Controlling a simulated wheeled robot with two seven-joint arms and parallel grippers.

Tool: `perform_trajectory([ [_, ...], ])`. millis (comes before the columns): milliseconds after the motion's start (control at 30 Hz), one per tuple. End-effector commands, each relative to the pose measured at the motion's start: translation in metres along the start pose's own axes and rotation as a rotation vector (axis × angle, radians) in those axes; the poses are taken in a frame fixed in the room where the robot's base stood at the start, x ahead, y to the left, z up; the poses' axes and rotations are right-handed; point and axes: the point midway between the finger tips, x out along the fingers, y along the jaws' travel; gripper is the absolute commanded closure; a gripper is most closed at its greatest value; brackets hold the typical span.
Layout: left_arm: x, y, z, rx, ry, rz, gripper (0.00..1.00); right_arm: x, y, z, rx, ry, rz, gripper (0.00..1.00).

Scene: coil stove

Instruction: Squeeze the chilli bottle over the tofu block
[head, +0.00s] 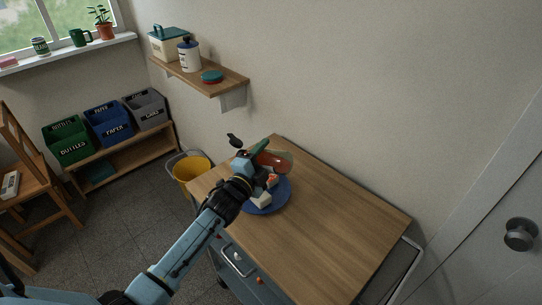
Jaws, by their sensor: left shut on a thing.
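My left gripper (262,168) is shut on the chilli bottle (279,161), a reddish bottle with a green part beside it, above the far side of the blue plate. The bottle looks tilted; its nozzle cannot be made out. The tofu block (261,200), white, is on the blue plate (276,202), just below the gripper and partly hidden by it. Small red patches show near the block, by the gripper; I cannot tell whether they are sauce. My right gripper is not in view.
The plate is at the left end of a wooden cart top (335,215), whose right part is clear. A yellow bucket (192,172) stands on the floor to the left.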

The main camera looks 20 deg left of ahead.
Motion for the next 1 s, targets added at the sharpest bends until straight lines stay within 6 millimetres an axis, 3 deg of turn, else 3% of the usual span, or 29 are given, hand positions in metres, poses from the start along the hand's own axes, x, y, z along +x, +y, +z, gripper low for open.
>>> perform_trajectory([
  [600, 0.003, -0.031, 0.027, -0.555, -0.034, -0.004, 0.69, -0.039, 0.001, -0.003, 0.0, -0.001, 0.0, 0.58],
  [1000, 0.003, -0.032, 0.031, -0.635, -0.039, -0.004, 0.69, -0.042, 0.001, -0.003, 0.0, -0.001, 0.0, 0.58],
])
